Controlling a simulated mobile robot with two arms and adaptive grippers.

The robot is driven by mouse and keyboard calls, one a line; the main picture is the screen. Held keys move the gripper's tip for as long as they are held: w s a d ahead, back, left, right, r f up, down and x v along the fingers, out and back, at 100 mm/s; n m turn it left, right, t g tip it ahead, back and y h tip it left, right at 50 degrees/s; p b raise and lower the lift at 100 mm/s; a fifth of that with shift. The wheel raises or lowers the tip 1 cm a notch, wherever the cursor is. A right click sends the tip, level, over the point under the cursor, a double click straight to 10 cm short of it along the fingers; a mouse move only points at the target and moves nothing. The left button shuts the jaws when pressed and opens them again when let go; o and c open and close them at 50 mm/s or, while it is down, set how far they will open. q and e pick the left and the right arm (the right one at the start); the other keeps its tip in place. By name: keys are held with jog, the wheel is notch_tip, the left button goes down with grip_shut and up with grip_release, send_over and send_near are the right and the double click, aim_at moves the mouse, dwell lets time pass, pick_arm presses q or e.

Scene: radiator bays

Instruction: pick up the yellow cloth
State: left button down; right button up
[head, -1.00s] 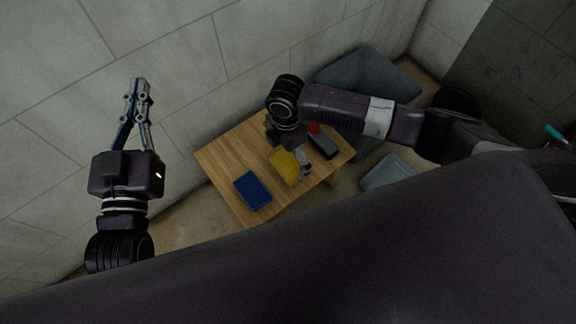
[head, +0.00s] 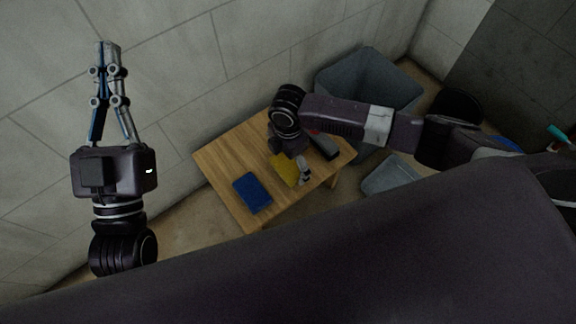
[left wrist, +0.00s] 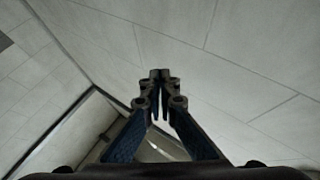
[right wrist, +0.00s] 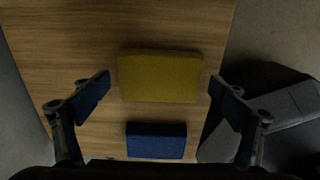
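The yellow cloth (head: 284,168) lies flat on the wooden table. In the right wrist view the yellow cloth (right wrist: 160,76) is a thick rectangle lying between the spread fingertips. My right gripper (right wrist: 147,90) is open and empty above it, pointing down, with a finger to either side of the cloth. In the head view my right gripper (head: 304,175) hides part of the cloth. My left gripper (head: 108,48) is raised in front of the wall, away from the table, its fingertips together with nothing between them; it also shows in the left wrist view (left wrist: 160,74).
A blue cloth (head: 252,192) lies on the table (head: 228,158) close to the yellow one. A dark grey object (head: 325,146) lies at the table's right side. A large grey bin (head: 345,72) and a smaller grey container (head: 392,176) stand beyond it.

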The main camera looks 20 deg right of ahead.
aim_at(288, 165)
jog(key=c, duration=0.8)
jog(key=shift+c, duration=0.2)
pick_arm(q)
jog(key=shift+w+f, duration=0.1)
jog(key=shift+w, duration=0.05)
pick_arm(e)
jog(key=shift+r, duration=0.15)
